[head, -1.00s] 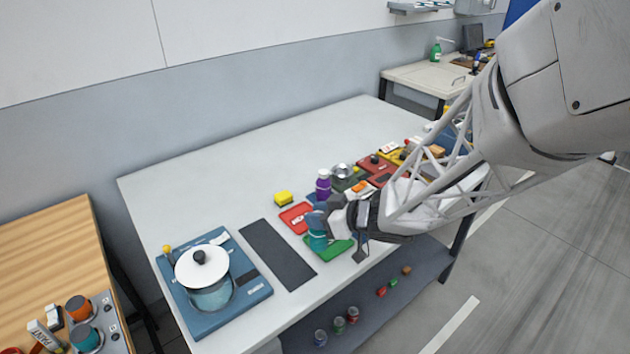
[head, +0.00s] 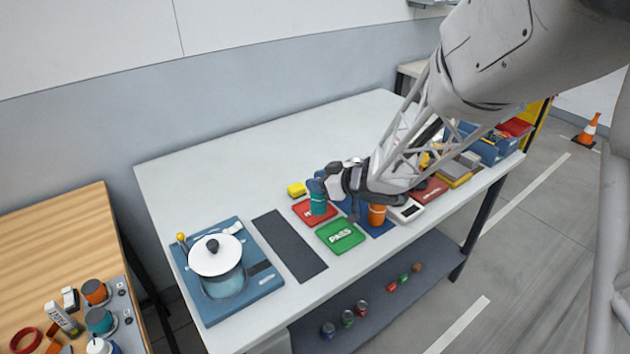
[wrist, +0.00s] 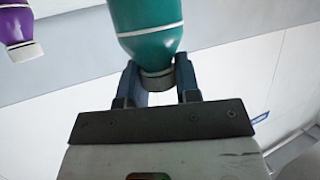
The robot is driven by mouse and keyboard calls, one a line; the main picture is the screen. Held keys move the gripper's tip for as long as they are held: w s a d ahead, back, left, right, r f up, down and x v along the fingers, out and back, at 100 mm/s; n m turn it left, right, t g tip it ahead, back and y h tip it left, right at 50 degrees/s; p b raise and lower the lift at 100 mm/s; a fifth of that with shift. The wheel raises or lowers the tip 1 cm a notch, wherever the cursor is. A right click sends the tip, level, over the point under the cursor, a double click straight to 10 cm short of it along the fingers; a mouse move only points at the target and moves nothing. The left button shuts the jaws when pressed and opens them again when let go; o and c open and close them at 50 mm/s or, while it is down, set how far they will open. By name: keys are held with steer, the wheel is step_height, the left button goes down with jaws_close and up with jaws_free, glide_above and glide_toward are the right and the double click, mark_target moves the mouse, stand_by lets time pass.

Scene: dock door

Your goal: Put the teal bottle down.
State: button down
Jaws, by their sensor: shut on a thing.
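My gripper (head: 317,187) is shut on the teal bottle (head: 317,206) near its cap. The bottle hangs upright below the fingers and appears over the red mat (head: 302,212); I cannot tell whether its base touches. The green mat (head: 340,236), marked PASS, lies bare in front of the red one. A blue mat (head: 379,230) to the right bears an orange bottle (head: 377,215).
A dark strip (head: 288,245) and a blue board (head: 203,312) with a lidded pot (head: 217,270) lie to the left. A purple bottle (wrist: 17,30) shows in the wrist view. The table's back left (head: 230,165) is clear.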

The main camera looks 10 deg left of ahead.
steer(key=w, duration=0.1)
steer(key=w+a, duration=0.1)
steer(key=w, duration=0.2)
steer(key=shift+a+f, duration=0.2)
steer(key=shift+a, duration=0.2)
steer(key=shift+f, duration=1.75)
steer(key=shift+f, duration=0.1)
steer(key=c, duration=0.8)
jaws_free()
steer(key=shift+v, duration=6)
